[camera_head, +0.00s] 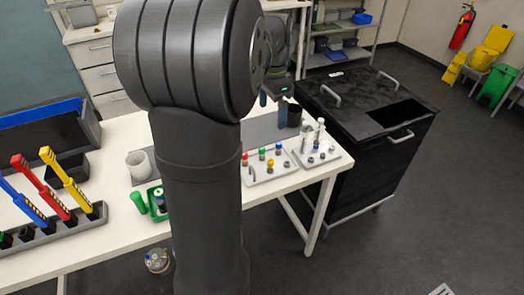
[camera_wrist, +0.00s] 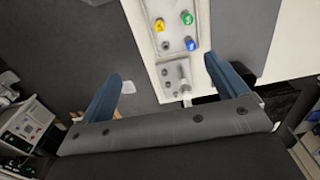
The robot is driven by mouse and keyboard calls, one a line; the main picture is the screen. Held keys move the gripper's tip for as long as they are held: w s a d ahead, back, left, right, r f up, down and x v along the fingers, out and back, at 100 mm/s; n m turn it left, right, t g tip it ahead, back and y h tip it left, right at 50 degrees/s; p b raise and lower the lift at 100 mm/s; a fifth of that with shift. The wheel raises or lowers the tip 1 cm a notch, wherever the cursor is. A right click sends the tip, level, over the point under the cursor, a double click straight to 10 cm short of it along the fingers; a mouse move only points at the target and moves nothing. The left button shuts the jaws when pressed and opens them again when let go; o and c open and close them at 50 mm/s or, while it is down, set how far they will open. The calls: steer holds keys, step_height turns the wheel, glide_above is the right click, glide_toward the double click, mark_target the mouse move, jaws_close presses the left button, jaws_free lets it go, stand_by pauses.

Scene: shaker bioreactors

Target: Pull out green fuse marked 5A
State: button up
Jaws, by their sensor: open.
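A green fuse (camera_head: 278,149) stands in a light grey panel (camera_head: 258,179) with red (camera_head: 245,158), blue (camera_head: 262,153) and yellow (camera_head: 270,165) fuses. In the wrist view the green fuse (camera_wrist: 187,18) is near the top edge, right of the yellow fuse (camera_wrist: 160,24) and above the blue fuse (camera_wrist: 190,44). No 5A marking is readable. My gripper (camera_wrist: 165,88) is open and empty, its blue fingers wide apart. It is above the table's far side, apart from the fuses. In the head view it is partly hidden behind my arm.
A second grey panel (camera_head: 327,160) with white upright parts stands right of the fuse panel.

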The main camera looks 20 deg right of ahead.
mark_target(262, 148)
steer(key=w+n, duration=0.1)
steer(key=w, duration=0.1)
steer(key=w+f+n, duration=0.1)
steer(key=w, duration=0.3)
steer(key=shift+w+f+n, duration=0.1)
steer(key=shift+f+n, duration=0.2)
steer(key=shift+n, duration=0.1)
steer(key=c, duration=0.9)
steer(key=shift+o, duration=0.2)
step_height(262, 148, down, 17)
steer(key=shift+w+f, duration=0.1)
steer(key=shift+f, duration=0.05)
jaws_close()
steer(key=shift+r, duration=0.55)
steer(key=shift+r, duration=0.45)
